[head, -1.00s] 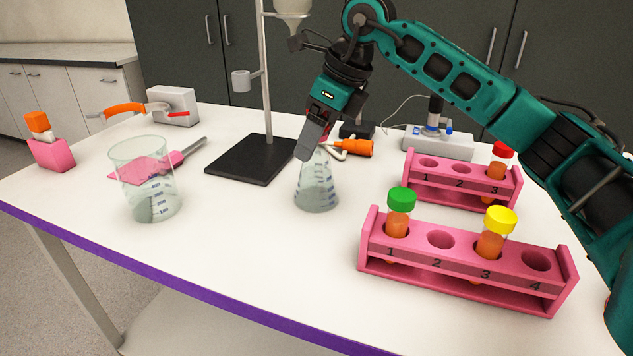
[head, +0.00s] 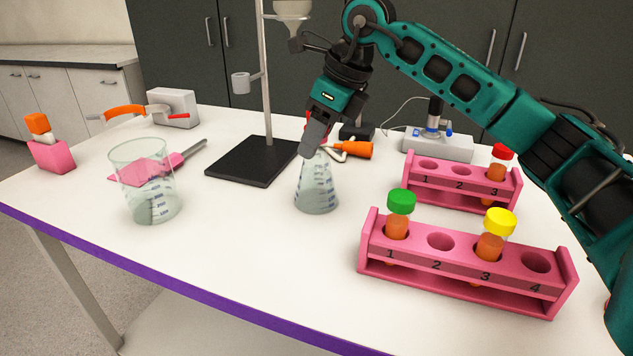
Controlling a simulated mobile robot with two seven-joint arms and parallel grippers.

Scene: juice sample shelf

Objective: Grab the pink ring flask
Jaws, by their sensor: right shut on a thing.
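A clear conical flask (head: 316,190) with blue graduation marks stands upright on the white table in the middle of the head view. My right gripper (head: 312,143) comes down from above and is shut on the neck of the flask. Its fingers hide the neck and the flask's top, and I cannot make out a pink ring on it. My left gripper is not in view.
A clear beaker (head: 147,190) stands at left. A stand's black base (head: 250,161) is behind the flask. Two pink racks (head: 455,263) (head: 450,189) hold capped tubes at right. An orange-handled tool (head: 357,150) lies close behind the flask. The table front is clear.

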